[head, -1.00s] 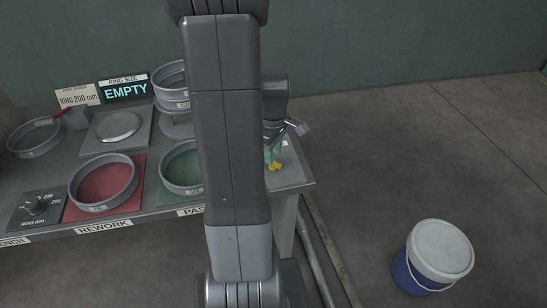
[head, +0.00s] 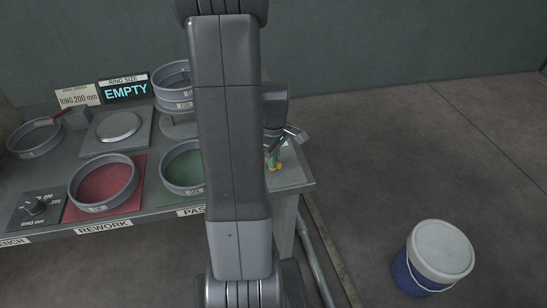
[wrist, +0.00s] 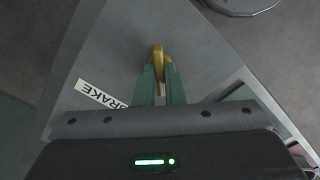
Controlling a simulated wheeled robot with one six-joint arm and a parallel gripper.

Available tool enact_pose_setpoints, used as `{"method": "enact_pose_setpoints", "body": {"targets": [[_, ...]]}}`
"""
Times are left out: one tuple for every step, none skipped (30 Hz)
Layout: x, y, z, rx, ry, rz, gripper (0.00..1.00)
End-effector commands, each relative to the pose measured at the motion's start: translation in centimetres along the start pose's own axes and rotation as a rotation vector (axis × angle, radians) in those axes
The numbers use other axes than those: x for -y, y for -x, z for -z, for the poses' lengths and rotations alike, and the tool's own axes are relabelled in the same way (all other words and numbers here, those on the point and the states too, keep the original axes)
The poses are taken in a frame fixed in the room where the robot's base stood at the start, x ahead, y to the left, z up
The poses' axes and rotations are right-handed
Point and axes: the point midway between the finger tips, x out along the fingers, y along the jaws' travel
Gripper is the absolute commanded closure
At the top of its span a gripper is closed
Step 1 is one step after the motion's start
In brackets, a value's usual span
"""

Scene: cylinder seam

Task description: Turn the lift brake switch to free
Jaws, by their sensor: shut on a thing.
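The lift brake switch has a yellow lever (wrist: 158,55), seen in the wrist view on a grey surface beside a label reading BRAKE (wrist: 102,94). My gripper (wrist: 160,78), with green fingers, is shut on the lever. In the head view the gripper (head: 273,157) is at the right end of the bench, mostly behind my arm, with a bit of yellow at its tips. The free and locked markings of the switch do not show.
The grey bench (head: 296,178) carries a red REWORK pad with a ring (head: 103,183), a green PASS pad (head: 185,165), a round plate (head: 118,126) and a ring-size dial (head: 36,208). The display (head: 125,90) reads EMPTY. A blue bucket with a white lid (head: 440,250) stands on the floor.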

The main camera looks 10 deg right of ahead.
Motion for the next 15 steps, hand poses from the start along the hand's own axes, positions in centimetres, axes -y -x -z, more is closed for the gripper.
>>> {"method": "enact_pose_setpoints", "body": {"targets": [[-0.02,0.02,0.00,0.000,-0.006,-0.001,1.00],[-0.02,0.02,0.00,0.000,-0.012,-0.001,1.00],[-0.02,0.01,0.00,0.000,-0.022,-0.001,1.00],[-0.02,0.01,0.00,0.000,-0.032,-0.001,1.00],[-0.02,0.01,0.00,0.000,-0.043,-0.001,1.00],[-0.02,0.01,0.00,0.000,-0.061,-0.001,1.00],[-0.02,0.00,0.00,0.000,-0.076,-0.001,1.00],[-0.02,0.00,0.00,0.000,-0.093,-0.001,1.00],[-0.02,0.00,0.00,0.000,-0.118,-0.001,1.00],[-0.02,0.00,0.00,0.000,-0.139,-0.001,1.00],[-0.03,0.00,0.00,0.000,-0.162,-0.001,1.00],[-0.03,0.00,0.00,0.000,-0.194,-0.001,1.00],[-0.03,0.00,0.01,0.000,-0.219,-0.001,1.00],[-0.03,0.00,0.01,0.000,-0.245,-0.001,1.00],[-0.03,0.00,0.01,-0.001,-0.281,-0.001,1.00]]}}
